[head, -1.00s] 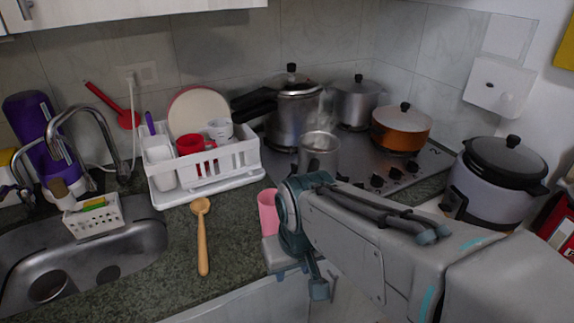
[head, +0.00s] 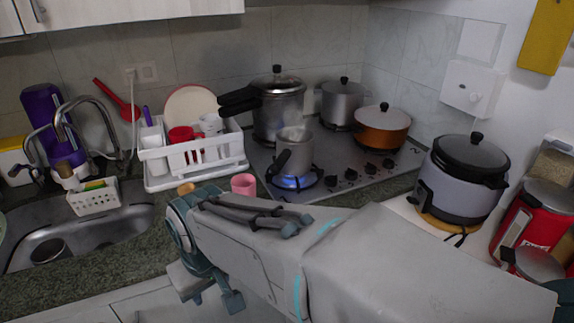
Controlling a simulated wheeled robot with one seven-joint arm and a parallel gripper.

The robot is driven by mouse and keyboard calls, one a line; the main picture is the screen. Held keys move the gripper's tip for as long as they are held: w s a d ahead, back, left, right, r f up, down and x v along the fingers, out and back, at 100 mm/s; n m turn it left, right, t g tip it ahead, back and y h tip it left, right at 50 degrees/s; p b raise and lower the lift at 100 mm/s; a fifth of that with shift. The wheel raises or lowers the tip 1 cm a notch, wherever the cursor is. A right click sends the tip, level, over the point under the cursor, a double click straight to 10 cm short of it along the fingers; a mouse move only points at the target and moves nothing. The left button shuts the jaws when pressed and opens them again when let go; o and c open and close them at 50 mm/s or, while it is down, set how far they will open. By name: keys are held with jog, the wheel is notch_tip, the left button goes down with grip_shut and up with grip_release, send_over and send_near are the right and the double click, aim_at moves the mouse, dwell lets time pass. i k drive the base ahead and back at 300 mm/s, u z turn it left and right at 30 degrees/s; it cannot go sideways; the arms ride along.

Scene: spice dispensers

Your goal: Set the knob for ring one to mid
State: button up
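The steel stove (head: 400,172) lies right of centre, with a row of several black knobs (head: 351,174) along its front right. No labels on the knobs are readable, so I cannot tell which serves ring one. A blue flame (head: 294,182) burns on the front-left ring under a small steel pot (head: 298,152) with a dark handle. My gripper (head: 210,288) is at lower left, in front of the counter edge, left of the stove and apart from the knobs. My arm hides part of it, and I cannot tell whether it is open.
A pressure cooker (head: 279,108), a steel pot (head: 342,106) and an orange pot (head: 382,132) stand on the stove. A pink cup (head: 243,184) is on the counter beside a dish rack (head: 195,158). A rice cooker (head: 462,185) stands right of the stove.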

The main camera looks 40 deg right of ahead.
aim_at(331, 181)
jog(key=k, duration=0.85)
jog(key=z, duration=1.1)
jog(key=i, duration=1)
jog(key=z, duration=0.05)
